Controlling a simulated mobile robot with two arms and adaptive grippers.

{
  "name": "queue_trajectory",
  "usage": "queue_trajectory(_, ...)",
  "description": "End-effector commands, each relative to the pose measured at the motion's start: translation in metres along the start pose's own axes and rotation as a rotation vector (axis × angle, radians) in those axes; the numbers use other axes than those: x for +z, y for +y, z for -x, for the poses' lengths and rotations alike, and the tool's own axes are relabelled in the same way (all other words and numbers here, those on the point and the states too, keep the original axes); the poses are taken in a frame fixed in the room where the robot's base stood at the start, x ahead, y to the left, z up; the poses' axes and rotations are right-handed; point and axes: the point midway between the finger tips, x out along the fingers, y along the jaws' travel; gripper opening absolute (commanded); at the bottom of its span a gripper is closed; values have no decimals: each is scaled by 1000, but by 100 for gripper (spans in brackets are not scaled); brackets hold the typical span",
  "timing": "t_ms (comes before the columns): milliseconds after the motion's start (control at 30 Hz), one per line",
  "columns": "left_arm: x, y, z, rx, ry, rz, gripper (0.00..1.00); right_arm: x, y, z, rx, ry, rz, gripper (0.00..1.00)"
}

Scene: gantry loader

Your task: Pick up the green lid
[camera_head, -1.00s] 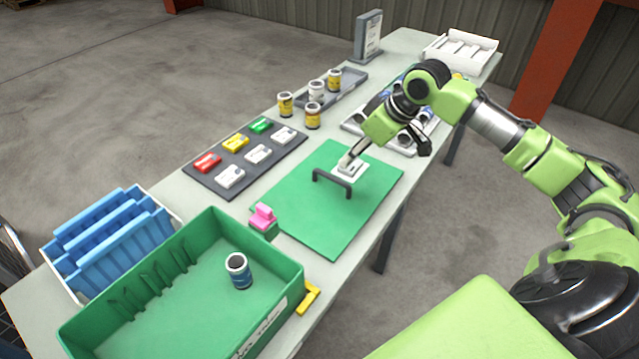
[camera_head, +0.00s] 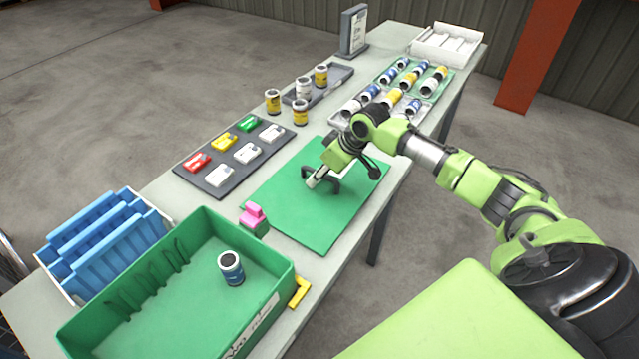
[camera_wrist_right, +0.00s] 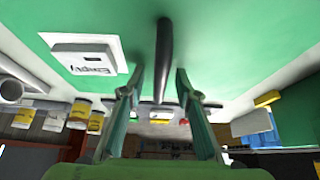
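The green lid (camera_head: 290,215) is a flat green panel lying on the table, with a dark bar handle (camera_head: 326,186) standing on it. My right gripper (camera_head: 315,181) is low over the lid at this handle. In the right wrist view, the open fingers of the right gripper (camera_wrist_right: 159,72) stand on either side of the handle (camera_wrist_right: 164,45), with gaps visible. A white plate marked "Empty" (camera_wrist_right: 88,56) lies on the lid (camera_wrist_right: 230,50) in the wrist view; my gripper hides it in the head view. My left gripper is not in view.
A green crate (camera_head: 290,268) holding a can (camera_head: 231,268) stands in front, beside blue dividers (camera_head: 100,235). A pink block (camera_head: 252,214) sits near the lid's corner. A dark board (camera_head: 215,182) with coloured pieces lies left. Cans in trays (camera_head: 450,90) stand farther back.

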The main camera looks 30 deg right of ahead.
Motion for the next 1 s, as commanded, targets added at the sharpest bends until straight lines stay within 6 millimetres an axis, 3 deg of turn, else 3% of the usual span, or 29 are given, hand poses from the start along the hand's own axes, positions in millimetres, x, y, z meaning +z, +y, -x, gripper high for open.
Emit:
queue_trajectory(200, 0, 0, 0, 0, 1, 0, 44, 0, 0, -1, 1, 0, 0, 28)
queue_trajectory(300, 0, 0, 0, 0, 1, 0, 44, 0, 0, 0, 1, 0, 0, 2)
queue_trajectory(333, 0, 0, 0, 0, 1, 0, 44, 0, 0, 0, 1, 0, 0, 0)
queue_trajectory(733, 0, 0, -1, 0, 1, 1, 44, -4, 1, 5, 2, 5, 1, 0)
queue_trajectory(1000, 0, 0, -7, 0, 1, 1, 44, -29, 2, 46, 4, 9, 2, 0)
